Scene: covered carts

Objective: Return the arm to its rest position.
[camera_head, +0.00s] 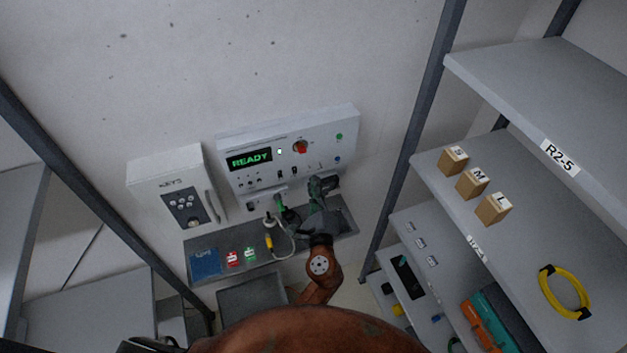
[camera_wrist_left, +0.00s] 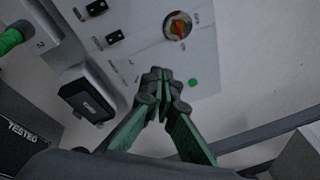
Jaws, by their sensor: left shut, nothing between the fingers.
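My left arm comes up from the bottom middle of the head view. Its left gripper (camera_head: 316,186) is in front of the lower right part of the grey control panel (camera_head: 265,170). In the left wrist view the green fingers of the left gripper (camera_wrist_left: 160,82) meet at their tips, shut and empty. The panel also shows behind the fingers in that view (camera_wrist_left: 140,50), with a red-orange knob (camera_wrist_left: 177,27) above them. My right gripper is not in view.
A black block (camera_wrist_left: 92,95) sits left of the fingers, beside a green plug (camera_wrist_left: 10,40). Below the panel, a grey ledge (camera_head: 200,245) bears cards and a cable. A KEYS box (camera_head: 170,190) hangs left. Shelving with small boxes (camera_head: 472,184) and a yellow cable coil (camera_head: 563,292) stands right.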

